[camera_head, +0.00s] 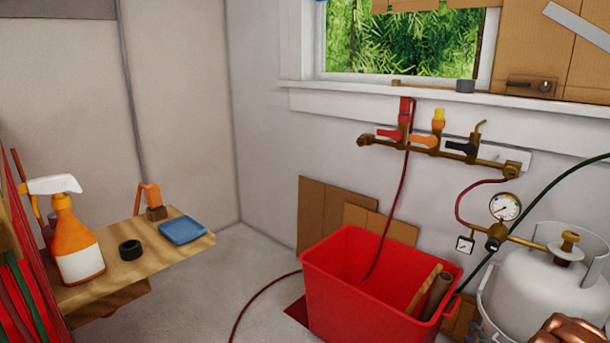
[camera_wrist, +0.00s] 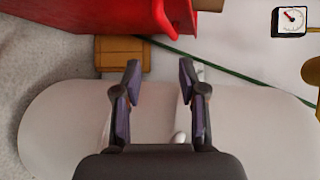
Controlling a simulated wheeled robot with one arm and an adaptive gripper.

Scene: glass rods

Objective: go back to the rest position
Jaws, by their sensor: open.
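My gripper (camera_wrist: 158,80) shows in the wrist view with its two dark fingers apart and nothing between them. It is above a rounded white surface, which looks like the white gas tank. The gas tank (camera_head: 550,285) stands at the lower right in the head view, with a brass valve on top. My gripper cannot be made out clearly in the head view. No glass rods can be made out in either view.
A red bin (camera_head: 340,290) holding a wooden piece and a brown tube stands left of the tank; it also shows in the wrist view (camera_wrist: 100,12). A pressure gauge (camera_head: 505,207), hoses and a valve manifold (camera_head: 425,143) are near the wall.

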